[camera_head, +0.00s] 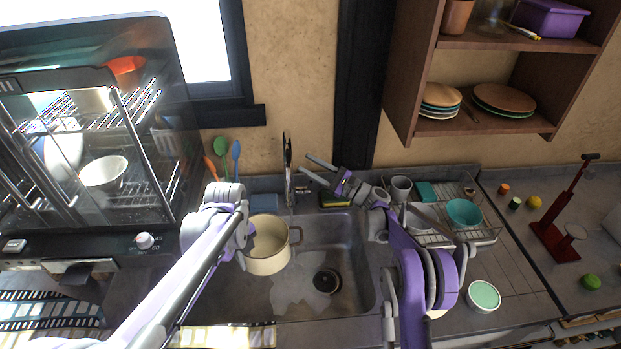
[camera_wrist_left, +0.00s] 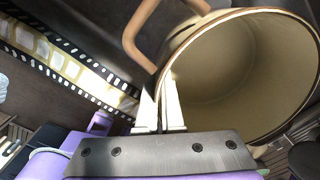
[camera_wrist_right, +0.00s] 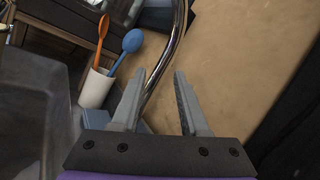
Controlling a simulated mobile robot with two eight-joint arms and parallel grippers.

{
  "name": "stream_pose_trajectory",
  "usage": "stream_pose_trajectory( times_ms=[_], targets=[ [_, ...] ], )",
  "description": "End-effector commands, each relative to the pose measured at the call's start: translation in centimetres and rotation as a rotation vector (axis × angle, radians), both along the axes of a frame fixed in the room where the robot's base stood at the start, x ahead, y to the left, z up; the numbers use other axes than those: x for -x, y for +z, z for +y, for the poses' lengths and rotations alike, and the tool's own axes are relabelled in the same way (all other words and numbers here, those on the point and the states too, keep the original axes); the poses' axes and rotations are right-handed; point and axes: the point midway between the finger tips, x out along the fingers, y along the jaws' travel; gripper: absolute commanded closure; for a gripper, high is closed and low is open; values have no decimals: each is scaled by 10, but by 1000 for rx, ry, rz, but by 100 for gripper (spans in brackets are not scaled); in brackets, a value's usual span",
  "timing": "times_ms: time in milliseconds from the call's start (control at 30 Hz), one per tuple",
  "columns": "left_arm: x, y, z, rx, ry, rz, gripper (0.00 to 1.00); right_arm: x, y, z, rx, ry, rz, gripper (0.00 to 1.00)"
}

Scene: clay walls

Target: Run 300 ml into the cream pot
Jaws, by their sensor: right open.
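The cream pot (camera_head: 266,250) with brownish handles is upright over the left part of the sink (camera_head: 345,240). My left gripper (camera_wrist_left: 163,100) is shut on the pot's rim, with the wall between its fingers; in the head view my arm hides the fingertips. The pot's inside looks bare in the left wrist view (camera_wrist_left: 235,70), though its bottom is partly out of view. The metal tap (camera_head: 288,165) stands behind the sink, right of the pot. My right gripper (camera_head: 314,170) is open and empty beside the tap; the tap's pipe (camera_wrist_right: 173,50) shows beyond its fingers.
A utensil cup (camera_wrist_right: 96,88) with spoons stands behind the sink at the left. A dish rack (camera_head: 485,235) with a teal bowl (camera_head: 464,213) is right of the sink. A glass-fronted cabinet (camera_head: 90,150) stands left. A pale patch covers the sink floor near the drain (camera_head: 326,282).

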Motion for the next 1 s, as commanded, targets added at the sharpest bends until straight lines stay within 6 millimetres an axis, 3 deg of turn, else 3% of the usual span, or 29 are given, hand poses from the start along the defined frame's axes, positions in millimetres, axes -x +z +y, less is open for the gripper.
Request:
stream_pose_trajectory(
  times_ms=[200,600,1000],
  targets=[
    [0,0,0,1,0,-1,100,0,25,0,0,0,0,56],
    [-2,1,-2,1,-1,-1,100,0,28,0,0,0,0,56],
    [-65,0,-66,1,-2,-1,100,0,28,0,0,0,0,56]
  ],
)
